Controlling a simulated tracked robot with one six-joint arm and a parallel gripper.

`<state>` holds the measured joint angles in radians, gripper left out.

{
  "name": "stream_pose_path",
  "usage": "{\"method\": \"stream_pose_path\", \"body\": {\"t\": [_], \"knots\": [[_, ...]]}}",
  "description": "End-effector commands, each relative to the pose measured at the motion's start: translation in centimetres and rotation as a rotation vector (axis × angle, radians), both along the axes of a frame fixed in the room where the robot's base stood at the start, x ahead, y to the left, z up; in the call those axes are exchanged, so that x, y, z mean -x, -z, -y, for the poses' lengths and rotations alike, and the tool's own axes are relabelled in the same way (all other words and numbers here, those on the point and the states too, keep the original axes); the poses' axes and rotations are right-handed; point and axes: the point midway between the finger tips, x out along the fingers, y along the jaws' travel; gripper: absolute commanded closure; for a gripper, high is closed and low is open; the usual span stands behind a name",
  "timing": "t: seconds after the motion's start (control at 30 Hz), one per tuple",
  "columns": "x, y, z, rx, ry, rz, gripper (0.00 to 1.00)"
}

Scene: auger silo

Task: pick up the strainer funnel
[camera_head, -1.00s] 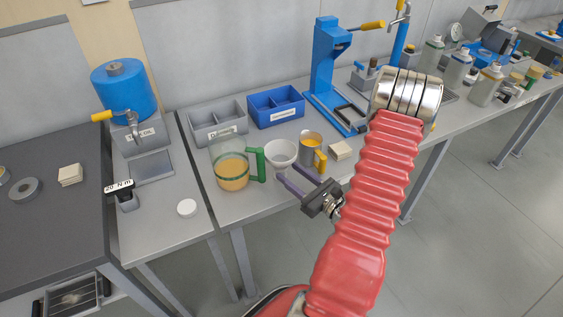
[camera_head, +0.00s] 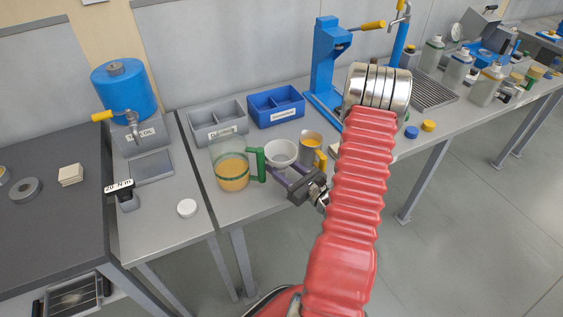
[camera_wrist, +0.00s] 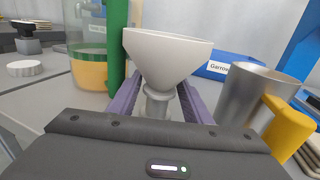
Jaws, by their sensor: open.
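The strainer funnel (camera_head: 281,152) is white with a wide cone, and it stands upright on the bench between the jug and the metal cup. In the wrist view its cone (camera_wrist: 165,55) is straight ahead, with a grey stem (camera_wrist: 157,105) below. My gripper (camera_head: 283,174) is open with its purple fingers low at the funnel. In the wrist view one finger shows on each side of the stem, below the cone. The fingertips are partly hidden behind the funnel, and I cannot tell whether either finger touches it.
A clear jug (camera_head: 232,172) with amber liquid and a green handle (camera_wrist: 117,45) stands close on the left. A metal cup (camera_wrist: 245,95) with a yellow handle stands close on the right. Grey (camera_head: 216,133) and blue (camera_head: 277,119) bins are behind. The bench front is clear.

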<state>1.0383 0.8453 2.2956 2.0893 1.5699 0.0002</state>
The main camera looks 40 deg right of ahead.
Motion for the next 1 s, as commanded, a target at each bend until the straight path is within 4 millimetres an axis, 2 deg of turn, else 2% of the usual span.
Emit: {"method": "stream_pose_path", "body": {"t": [0.13,0.3,0.83,1.0], "knots": [[-2.0,0.0,-0.1,0.001,-0.003,0.0,0.55],[-2.9,0.0,-0.1,0.0,0.0,0.001,0.55],[-2.9,0.0,0.0,0.0,0.001,0.001,0.55],[-2.9,0.0,0.0,0.0,0.001,0.001,0.67]]}}
